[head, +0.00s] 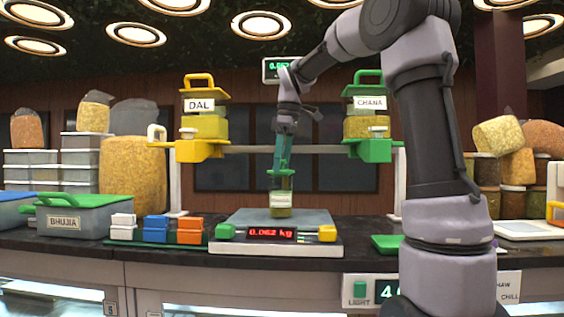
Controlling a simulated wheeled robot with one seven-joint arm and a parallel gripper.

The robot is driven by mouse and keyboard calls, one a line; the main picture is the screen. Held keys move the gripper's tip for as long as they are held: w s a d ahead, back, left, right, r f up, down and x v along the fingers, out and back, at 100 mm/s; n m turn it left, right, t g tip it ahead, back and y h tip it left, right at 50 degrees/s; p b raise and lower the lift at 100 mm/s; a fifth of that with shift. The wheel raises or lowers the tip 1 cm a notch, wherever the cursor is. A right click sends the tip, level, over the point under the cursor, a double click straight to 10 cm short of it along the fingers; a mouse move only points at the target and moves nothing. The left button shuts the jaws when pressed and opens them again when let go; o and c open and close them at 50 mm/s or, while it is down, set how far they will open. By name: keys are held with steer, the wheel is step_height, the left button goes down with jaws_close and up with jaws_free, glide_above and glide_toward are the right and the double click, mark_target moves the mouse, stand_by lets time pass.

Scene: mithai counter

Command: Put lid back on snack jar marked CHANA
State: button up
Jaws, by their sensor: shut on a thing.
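A small clear jar (280,199) with a green top and a white label too small to read stands upright on the scale's grey pan (240,215). Its lower part holds yellowish snack. My gripper (282,168) points down directly above the jar, its teal fingers shut on the green lid (281,174) at the jar's top. I cannot tell whether the lid is seated on the rim or just above it. The readable CHANA label (370,102) is on a green-lidded dispenser at upper right.
The scale display (272,233) reads 0.062 kg. A yellow DAL dispenser (204,124) hangs at left. A BHUJIA box (85,218) and coloured blocks (157,229) stand left of the scale. A green tray (386,243) lies at right, partly behind my arm.

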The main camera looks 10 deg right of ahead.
stand_by(0.3)
steer(key=o, duration=1)
steer(key=shift+r, duration=0.1)
steer(key=shift+r, duration=3.4)
jaws_close()
steer(key=shift+f, duration=0.25)
